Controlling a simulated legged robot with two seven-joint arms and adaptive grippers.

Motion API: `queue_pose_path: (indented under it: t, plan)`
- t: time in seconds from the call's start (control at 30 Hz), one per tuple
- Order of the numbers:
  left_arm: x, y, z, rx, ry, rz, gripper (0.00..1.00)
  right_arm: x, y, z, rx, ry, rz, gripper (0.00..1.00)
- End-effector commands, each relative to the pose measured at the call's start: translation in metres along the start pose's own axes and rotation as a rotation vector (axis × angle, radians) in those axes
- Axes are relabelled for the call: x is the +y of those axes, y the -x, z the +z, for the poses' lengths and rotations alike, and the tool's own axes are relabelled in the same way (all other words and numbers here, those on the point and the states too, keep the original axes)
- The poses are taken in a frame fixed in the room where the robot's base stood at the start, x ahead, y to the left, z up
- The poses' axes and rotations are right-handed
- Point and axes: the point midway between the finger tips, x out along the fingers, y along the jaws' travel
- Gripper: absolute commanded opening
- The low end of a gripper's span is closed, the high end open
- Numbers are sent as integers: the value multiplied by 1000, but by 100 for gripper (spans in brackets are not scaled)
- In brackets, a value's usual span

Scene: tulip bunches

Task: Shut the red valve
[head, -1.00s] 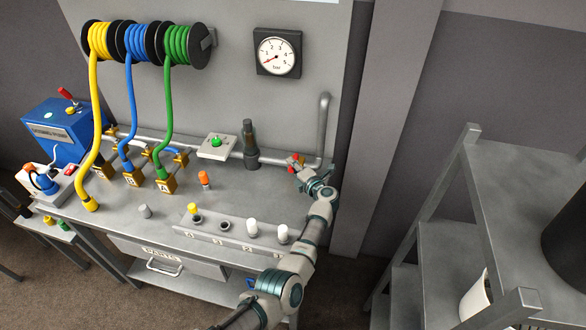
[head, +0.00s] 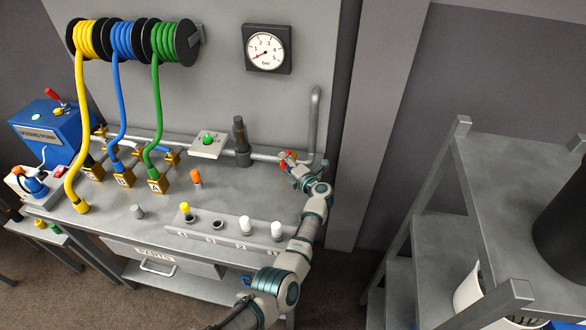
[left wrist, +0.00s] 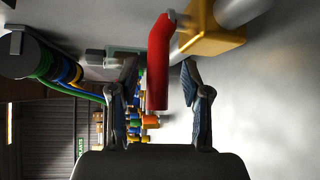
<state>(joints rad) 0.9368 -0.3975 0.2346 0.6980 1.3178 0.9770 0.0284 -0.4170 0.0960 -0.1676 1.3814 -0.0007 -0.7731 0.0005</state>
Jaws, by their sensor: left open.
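The red valve (head: 288,155) is on the pipe at the right end of the bench, by the vertical bend. In the left wrist view its red handle (left wrist: 158,65) juts from a brass body (left wrist: 212,32). My left gripper (head: 297,165) is at the valve in the head view. In the left wrist view the same gripper (left wrist: 160,82) is open, with one finger on each side of the handle and visible gaps between. Whether a fingertip touches the handle I cannot tell. My right gripper is not in view.
A pressure gauge (head: 266,48) hangs on the panel above. A dark upright fitting (head: 240,142) and a box with a green button (head: 207,145) sit left along the pipe. A block with sockets (head: 225,233) lies at the bench front. A metal shelf (head: 500,180) stands right.

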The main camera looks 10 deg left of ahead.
Motion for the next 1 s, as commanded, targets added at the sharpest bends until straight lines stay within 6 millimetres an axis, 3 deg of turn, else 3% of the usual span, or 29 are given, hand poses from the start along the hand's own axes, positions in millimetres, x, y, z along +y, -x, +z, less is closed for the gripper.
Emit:
queue_pose_path:
  t: [0.17,0.4,0.53,0.7,1.0]
  plan:
    - [-1,24,0,-2,0,1,48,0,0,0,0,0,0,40]
    - [-2,79,2,-4,0,-1,48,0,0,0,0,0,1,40]
    - [-3,100,2,-3,-2,-2,48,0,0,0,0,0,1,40]
    - [-4,113,2,-2,-2,-4,48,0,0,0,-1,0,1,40]
    - [-3,115,2,-2,-2,-4,48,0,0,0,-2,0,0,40]
